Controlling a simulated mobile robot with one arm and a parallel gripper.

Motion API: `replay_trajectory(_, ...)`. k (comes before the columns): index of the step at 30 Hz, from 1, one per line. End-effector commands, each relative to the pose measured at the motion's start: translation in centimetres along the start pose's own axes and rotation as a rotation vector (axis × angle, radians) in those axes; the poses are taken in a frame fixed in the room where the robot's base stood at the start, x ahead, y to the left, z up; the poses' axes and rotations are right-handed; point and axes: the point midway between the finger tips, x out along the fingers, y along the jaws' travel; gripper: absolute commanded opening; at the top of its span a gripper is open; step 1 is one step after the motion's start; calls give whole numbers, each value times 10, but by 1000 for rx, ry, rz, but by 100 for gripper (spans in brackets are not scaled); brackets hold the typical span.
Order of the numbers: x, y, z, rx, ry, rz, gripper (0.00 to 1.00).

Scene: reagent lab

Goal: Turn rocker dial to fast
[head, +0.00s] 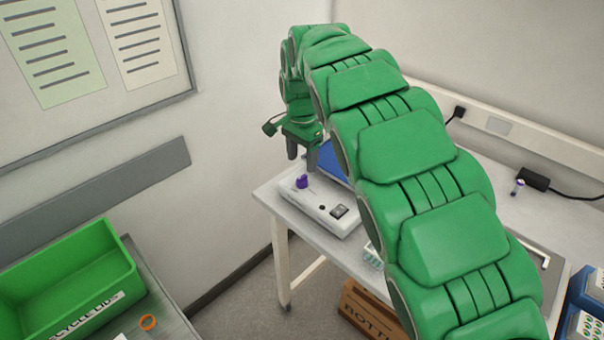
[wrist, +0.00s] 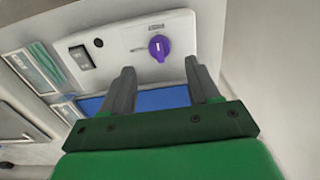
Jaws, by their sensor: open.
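The rocker (head: 325,205) is a white box with a blue top on the bench, at the centre of the head view. Its purple dial (head: 302,181) is on the front panel and shows clearly in the wrist view (wrist: 159,48), with a pale pointer mark on it. The scale lettering is too small to read. My gripper (head: 302,158) is above the rocker, fingers pointing down, open and empty. In the wrist view the dial appears beyond and between the fingertips (wrist: 160,72), apart from them.
A black switch (head: 339,211) is on the same panel. A small rack (head: 373,256) stands right of the rocker, partly behind my arm. A green bin (head: 70,275) is on a counter at left. A cardboard box (head: 365,308) is below the bench.

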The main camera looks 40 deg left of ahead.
Motion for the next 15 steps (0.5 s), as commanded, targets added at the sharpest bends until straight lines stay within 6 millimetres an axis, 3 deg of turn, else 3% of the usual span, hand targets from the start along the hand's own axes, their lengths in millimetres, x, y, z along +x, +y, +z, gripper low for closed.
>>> replay_trajectory(15, 64, 1, 1, 0, -3, 4, 61)
